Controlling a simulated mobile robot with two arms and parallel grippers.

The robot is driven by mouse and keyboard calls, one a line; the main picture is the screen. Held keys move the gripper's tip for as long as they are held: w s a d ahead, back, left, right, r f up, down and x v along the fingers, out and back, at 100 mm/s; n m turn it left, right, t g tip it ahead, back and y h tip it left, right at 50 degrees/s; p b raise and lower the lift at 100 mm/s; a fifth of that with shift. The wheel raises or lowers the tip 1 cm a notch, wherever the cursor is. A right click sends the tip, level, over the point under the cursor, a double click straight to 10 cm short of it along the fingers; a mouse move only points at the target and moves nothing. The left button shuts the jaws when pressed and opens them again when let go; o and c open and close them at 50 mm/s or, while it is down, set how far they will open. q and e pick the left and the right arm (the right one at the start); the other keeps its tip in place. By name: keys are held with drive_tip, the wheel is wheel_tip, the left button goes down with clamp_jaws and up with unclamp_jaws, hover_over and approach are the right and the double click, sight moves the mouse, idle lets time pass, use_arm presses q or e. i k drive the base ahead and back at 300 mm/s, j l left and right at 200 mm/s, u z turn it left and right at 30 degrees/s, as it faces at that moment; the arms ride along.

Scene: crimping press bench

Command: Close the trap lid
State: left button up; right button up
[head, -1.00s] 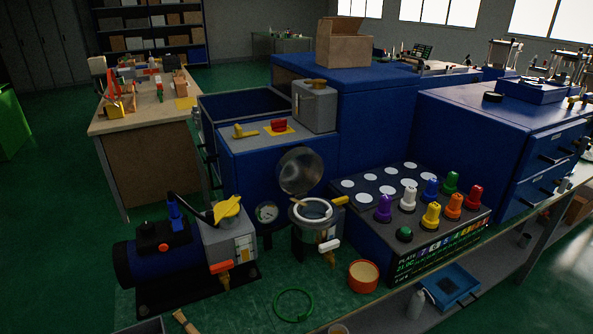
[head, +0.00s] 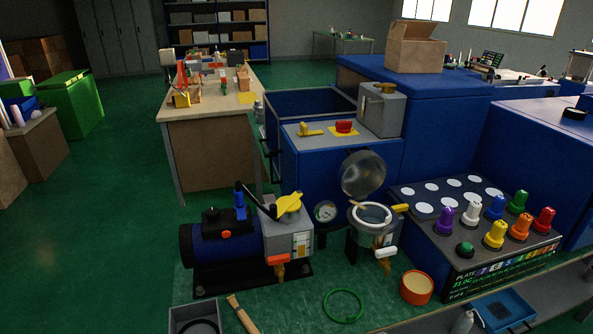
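The trap (head: 373,240) is a metal pot with a white ring around its mouth, right of the blue pump in the head view. Its round grey lid (head: 363,174) stands open, tilted up at the back of the rim. A thin tan stick-like piece lies across the mouth. A yellow handle (head: 400,208) sticks out at the rim's right side, and a white-handled valve (head: 386,252) is on the front. Neither of my grippers is in view.
A blue pump (head: 225,240) and a round gauge (head: 325,211) stand left of the trap. A panel with several coloured knobs (head: 470,215) is at the right. In front lie a green ring (head: 343,305), an orange tub (head: 416,288) and a brush (head: 242,314).

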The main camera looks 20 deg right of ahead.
sight(363, 172)
drive_tip(key=i+j+u, duration=0.2)
drive_tip(key=j, duration=0.25)
drive_tip(key=j+u, duration=0.2)
drive_tip(key=j, duration=0.25)
drive_tip(key=i+j+u, duration=0.2)
drive_tip(key=j, duration=0.15)
drive_tip(key=i+j+u, duration=0.15)
drive_tip(key=j, duration=0.25)
drive_tip(key=i+j+z, duration=0.15)
drive_tip(key=i+j, duration=0.15)
drive_tip(key=i, duration=0.2)
drive_tip(key=i+j+z, duration=0.15)
drive_tip(key=i+j, duration=0.2)
drive_tip(key=i, duration=0.2)
drive_tip(key=i+l+z, duration=0.15)
drive_tip(key=i+z, duration=0.9)
drive_tip(key=z, duration=0.15)
drive_tip(key=i+j+z, duration=0.25)
drive_tip(key=z, duration=0.15)
drive_tip(key=i+z, duration=0.2)
drive_tip(key=z, duration=0.25)
drive_tip(key=i+z, duration=0.25)
drive_tip(key=z, duration=0.25)
drive_tip(key=i+j+z, duration=0.15)
drive_tip(key=z, duration=0.3)
drive_tip(key=i+j+z, duration=0.2)
drive_tip(key=z, duration=0.3)
drive_tip(key=i+j+z, duration=0.15)
drive_tip(key=z, duration=0.3)
drive_tip(key=k+j, duration=0.05)
